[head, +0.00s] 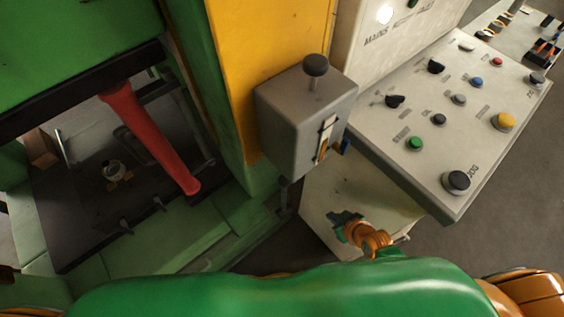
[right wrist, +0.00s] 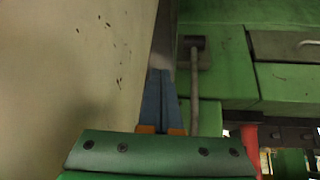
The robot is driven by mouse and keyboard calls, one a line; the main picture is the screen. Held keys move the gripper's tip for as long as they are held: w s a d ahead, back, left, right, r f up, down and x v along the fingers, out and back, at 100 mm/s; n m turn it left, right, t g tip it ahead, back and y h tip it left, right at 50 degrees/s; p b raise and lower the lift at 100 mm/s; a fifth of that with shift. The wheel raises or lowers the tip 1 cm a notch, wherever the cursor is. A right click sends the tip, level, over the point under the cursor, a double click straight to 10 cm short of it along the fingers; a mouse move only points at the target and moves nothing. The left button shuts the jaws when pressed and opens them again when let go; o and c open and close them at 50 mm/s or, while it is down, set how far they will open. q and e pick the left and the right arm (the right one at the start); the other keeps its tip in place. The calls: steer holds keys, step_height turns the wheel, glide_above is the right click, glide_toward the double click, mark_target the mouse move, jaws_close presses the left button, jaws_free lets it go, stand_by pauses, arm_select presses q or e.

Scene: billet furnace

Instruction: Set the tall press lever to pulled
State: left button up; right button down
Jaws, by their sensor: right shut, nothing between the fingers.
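A grey box (head: 303,115) on the yellow and green press frame carries an upright lever with a round black knob (head: 315,66). I cannot tell for sure whether this is the tall press lever. My right gripper (head: 343,218) is low, below and right of that box, beside the beige cabinet side; its fingers do not show clearly there. In the right wrist view its blue fingers (right wrist: 163,102) are shut and empty. A grey upright rod with a dark head (right wrist: 195,90) stands just right of them, apparently apart. My left gripper is not in view.
The beige control desk (head: 455,110), with several buttons and knobs, stands at right. Its cabinet side (right wrist: 75,80) is close to the left of the right fingers. A red bar (head: 150,140) crosses the press opening at left. Bare floor (head: 515,210) shows at lower right.

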steer(key=w+a+r+n+t+y+p, duration=0.15)
steer(key=w+a+r, duration=0.35)
steer(key=r, duration=0.5)
steer(key=n+y, duration=0.3)
steer(key=y, duration=0.1)
glide_toward(281, 177)
steer(key=shift+a+r+m+h, duration=0.2)
steer(key=shift+r+m+h, duration=0.05)
steer(key=shift+r, duration=0.7)
steer(key=b+x, duration=0.2)
steer(key=x, duration=0.8)
steer(key=shift+f, duration=0.2)
steer(key=shift+d, duration=0.1)
